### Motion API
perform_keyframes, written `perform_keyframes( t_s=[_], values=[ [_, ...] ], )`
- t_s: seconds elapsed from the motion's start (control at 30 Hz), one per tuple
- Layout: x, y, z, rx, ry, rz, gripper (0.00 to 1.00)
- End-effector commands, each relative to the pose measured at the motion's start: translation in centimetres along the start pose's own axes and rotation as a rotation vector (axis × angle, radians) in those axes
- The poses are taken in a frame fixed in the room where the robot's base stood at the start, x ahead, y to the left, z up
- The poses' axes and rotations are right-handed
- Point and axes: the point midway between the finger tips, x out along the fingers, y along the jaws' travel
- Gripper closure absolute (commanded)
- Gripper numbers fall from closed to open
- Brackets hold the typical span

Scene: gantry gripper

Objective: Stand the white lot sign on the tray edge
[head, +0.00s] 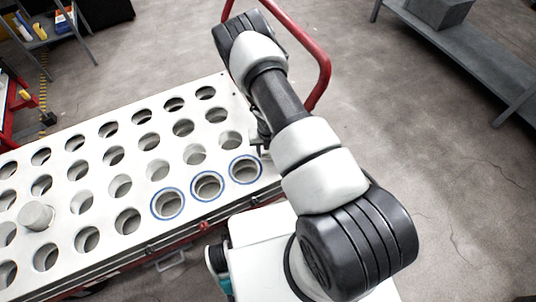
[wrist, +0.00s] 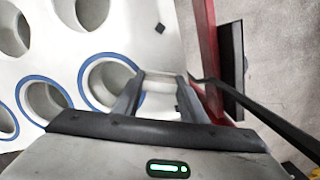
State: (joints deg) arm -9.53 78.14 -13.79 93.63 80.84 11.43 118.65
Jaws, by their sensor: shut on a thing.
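The white tray (head: 213,115) is a long board with rows of round holes, and it also shows in the wrist view (wrist: 125,25). My gripper (wrist: 160,77) is over the tray's edge, beside a blue-ringed hole. Its two fingers are shut on a pale piece between them, which I take to be the white lot sign (wrist: 158,104). Only a small part of it shows, and I cannot tell whether its bottom touches the tray. In the head view my gripper (head: 259,146) is a small dark shape at the tray's right end, mostly hidden by my arm.
Blue rings mark three holes near that corner, one of them here (head: 208,186). A pale cylinder (head: 37,216) stands in a hole at the left. A red rail (head: 322,70) curves up behind my arm. A grey bench (head: 470,62) stands at the upper right, with open floor between.

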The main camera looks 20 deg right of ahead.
Motion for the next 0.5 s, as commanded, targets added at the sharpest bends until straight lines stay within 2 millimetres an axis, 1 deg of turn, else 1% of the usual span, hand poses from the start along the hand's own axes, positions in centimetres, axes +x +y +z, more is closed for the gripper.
perform_keyframes(
  t_s=[0.03,0.13,0.37,0.5],
  values=[
    [1.2,0.0,-0.2,0.0,0.002,-0.001,0.82],
    [2.3,-0.3,-0.2,0.002,0.0,-0.001,0.82],
    [2.2,-0.4,-0.1,0.001,0.0,0.0,0.82],
    [2.7,-0.4,-0.2,0.001,0.0,0.0,0.82]
  ],
)
